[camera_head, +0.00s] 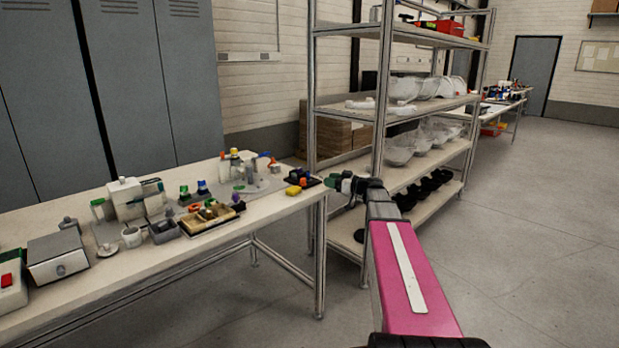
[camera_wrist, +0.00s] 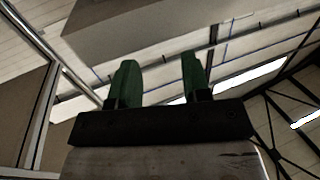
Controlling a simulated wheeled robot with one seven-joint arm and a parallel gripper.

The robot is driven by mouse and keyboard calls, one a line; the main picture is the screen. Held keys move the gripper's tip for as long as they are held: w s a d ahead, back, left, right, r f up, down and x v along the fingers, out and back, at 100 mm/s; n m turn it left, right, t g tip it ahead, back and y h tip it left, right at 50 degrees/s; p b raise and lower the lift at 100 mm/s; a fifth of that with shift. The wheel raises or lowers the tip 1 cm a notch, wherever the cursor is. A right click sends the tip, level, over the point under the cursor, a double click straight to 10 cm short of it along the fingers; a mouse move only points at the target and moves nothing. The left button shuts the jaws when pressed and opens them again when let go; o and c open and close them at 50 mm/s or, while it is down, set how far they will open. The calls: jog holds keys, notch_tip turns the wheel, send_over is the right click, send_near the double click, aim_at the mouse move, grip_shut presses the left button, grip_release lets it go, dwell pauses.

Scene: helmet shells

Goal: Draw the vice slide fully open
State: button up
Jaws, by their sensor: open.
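My gripper (camera_head: 342,183) is at the end of my outstretched arm, in front of the shelf rack and right of the workbench's end. In the wrist view my gripper (camera_wrist: 158,82) shows two green fingers standing apart with nothing between them. I cannot pick out a vice or its slide for certain in either view. A grey box-shaped unit (camera_head: 58,252) with a round dark knob on its front stands at the left of the workbench. It is far from my gripper, and whether it is the vice I cannot tell.
The shelf rack (camera_head: 350,108) holds clear shells and dark items close to my gripper. The floor (camera_head: 540,240) at the right is clear.

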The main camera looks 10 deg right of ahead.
aim_at(312, 182)
jog(key=x, duration=0.9)
